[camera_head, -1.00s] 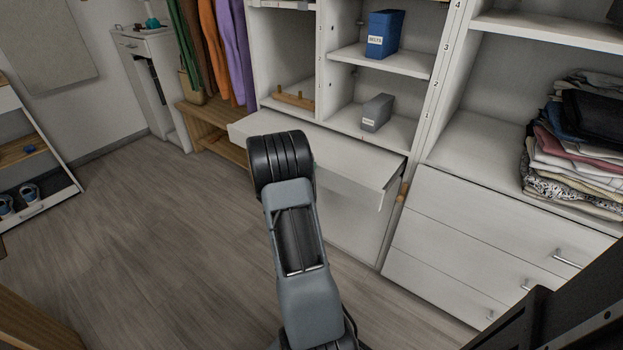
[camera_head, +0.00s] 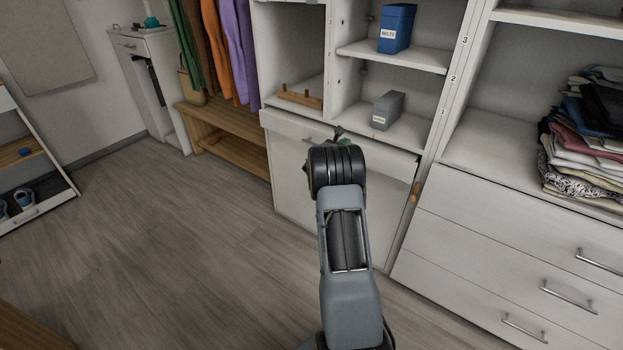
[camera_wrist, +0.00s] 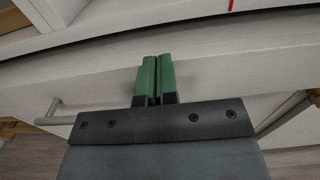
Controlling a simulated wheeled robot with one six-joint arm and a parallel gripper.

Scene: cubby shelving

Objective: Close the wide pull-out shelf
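The wide pull-out shelf (camera_head: 285,124) is a white board low in the middle cubby unit. In the head view its front lies close to the line of the unit, and my arm hides its middle. My gripper (camera_head: 345,141) is at the shelf's front, mostly hidden behind my own wrist. In the wrist view my gripper (camera_wrist: 156,80) has its two green fingers pressed together with nothing between them. The fingertips are against or very near the white shelf front (camera_wrist: 235,66); I cannot tell if they touch.
Above the shelf are a wooden peg rack (camera_head: 300,96), a grey box (camera_head: 388,110) and a blue box (camera_head: 396,28). White drawers (camera_head: 500,245) with bar handles stand at right, below folded clothes (camera_head: 580,150). A wooden bench (camera_head: 225,135) is at left. The left floor is clear.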

